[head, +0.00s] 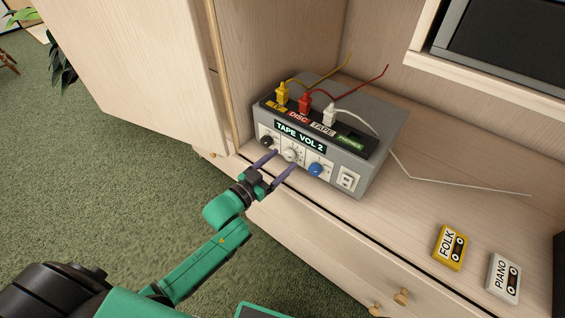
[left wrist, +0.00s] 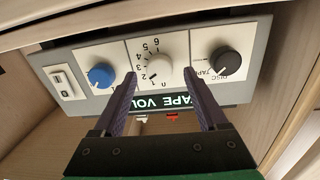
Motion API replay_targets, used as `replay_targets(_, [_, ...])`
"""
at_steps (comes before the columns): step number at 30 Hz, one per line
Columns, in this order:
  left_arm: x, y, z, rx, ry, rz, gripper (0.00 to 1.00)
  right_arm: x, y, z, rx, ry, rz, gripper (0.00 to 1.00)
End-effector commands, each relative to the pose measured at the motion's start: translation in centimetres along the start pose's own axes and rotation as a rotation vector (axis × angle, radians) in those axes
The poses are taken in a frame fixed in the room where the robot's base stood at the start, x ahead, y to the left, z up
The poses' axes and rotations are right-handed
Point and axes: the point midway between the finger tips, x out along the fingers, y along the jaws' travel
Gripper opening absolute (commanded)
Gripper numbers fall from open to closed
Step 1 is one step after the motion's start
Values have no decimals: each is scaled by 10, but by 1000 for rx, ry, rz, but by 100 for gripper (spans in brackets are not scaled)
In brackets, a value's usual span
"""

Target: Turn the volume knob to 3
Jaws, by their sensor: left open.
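The grey amplifier (head: 375,120) stands on the wooden cabinet shelf, its display (head: 300,136) reading "TAPE VOL 2". The white volume knob (head: 290,155) is in the middle of its front, between a black knob (head: 267,140) and a blue knob (head: 316,169). In the left wrist view the volume knob (left wrist: 158,72) has a numbered dial around it, and the picture is upside down. My left gripper (head: 284,163) is open, its purple fingers pointing at the front panel on either side of the volume knob. I cannot tell whether they touch it. My right gripper is not in view.
Yellow, red and white plugs (head: 304,102) with cables stand on top of the amplifier. A white rocker switch (head: 347,180) is at its front right. A yellow FOLK cassette (head: 449,247) and a white PIANO cassette (head: 503,278) lie on the shelf. A cabinet door (head: 150,70) stands at the left.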

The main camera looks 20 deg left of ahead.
Motion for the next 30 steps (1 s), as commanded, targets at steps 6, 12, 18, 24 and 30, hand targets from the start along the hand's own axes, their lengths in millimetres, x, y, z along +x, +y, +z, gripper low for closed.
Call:
replay_targets(6, [12,0,0,0,0,0,75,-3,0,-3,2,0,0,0])
replay_targets(12, [12,0,0,0,-1,0,52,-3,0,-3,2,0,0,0])
replay_targets(18, [11,0,0,0,-1,0,0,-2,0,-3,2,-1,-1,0])
replay_targets(24, [11,0,0,18,-3,0,0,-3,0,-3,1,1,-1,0])
replay_targets(30, [11,0,-1,94,-9,1,0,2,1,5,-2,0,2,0])
